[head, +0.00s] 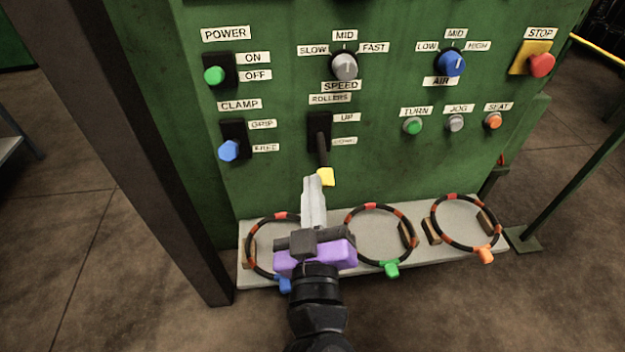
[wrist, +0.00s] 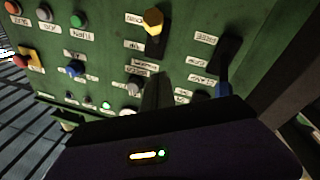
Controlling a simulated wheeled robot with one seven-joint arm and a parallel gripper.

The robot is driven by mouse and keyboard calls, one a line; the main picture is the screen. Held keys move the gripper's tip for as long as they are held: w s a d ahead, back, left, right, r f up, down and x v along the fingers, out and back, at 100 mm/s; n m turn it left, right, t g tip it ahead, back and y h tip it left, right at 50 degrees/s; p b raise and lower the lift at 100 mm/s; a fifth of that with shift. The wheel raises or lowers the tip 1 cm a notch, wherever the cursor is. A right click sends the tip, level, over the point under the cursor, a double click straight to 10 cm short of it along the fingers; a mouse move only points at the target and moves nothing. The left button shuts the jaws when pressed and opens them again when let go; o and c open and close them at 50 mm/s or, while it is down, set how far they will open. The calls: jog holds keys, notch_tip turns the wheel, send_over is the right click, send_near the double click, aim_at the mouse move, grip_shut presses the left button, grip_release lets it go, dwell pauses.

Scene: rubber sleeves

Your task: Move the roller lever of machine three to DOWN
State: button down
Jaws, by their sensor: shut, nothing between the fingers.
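The roller lever (head: 323,150) is a black arm with a yellow knob (head: 326,177) on a dark plate under the ROLLERS label. It slants downward, its knob below the lower label, which is hard to read in the head view. The knob also shows in the upside-down wrist view (wrist: 153,19), near the DOWN label (wrist: 135,18). My gripper (head: 312,181) is shut and empty, its fingertips just left of the knob in the head view. I cannot tell whether they touch it. No machine number shows.
The clamp lever with a blue knob (head: 229,151) is left of the roller lever. Speed and air dials, small buttons and a red stop button (head: 541,65) are on the green panel. Below, a grey shelf (head: 330,277) holds ringed sleeves with coloured tabs, partly behind my gripper.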

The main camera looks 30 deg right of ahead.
jog(key=f+v, duration=0.1)
jog(key=v, duration=0.6)
jog(key=shift+s+b, duration=0.15)
jog(key=shift+b, duration=0.15)
jog(key=shift+a, duration=0.1)
jog(key=w+a+f+n+y, duration=0.1)
jog(key=w+a+n+y, duration=0.15)
jog(key=a+y, duration=0.2)
jog(key=s+a+f+n+y, duration=0.1)
jog(key=s+f+n+y, duration=0.2)
jog(key=s+f+y, duration=0.4)
jog(key=s+d+f+m+g+h, duration=0.1)
jog(key=s+d+m+h, duration=0.15)
jog(key=s+d, duration=0.55)
jog(key=s+d+f+m+g+h, duration=0.1)
jog(key=s+d+m+g, duration=0.2)
jog(key=s, duration=0.8)
notch_tip(320, 180, up, 24)
jog(key=t+p, duration=0.1)
jog(key=p, duration=2.3)
jog(key=shift+d, duration=0.45)
jog(key=shift+f, duration=0.1)
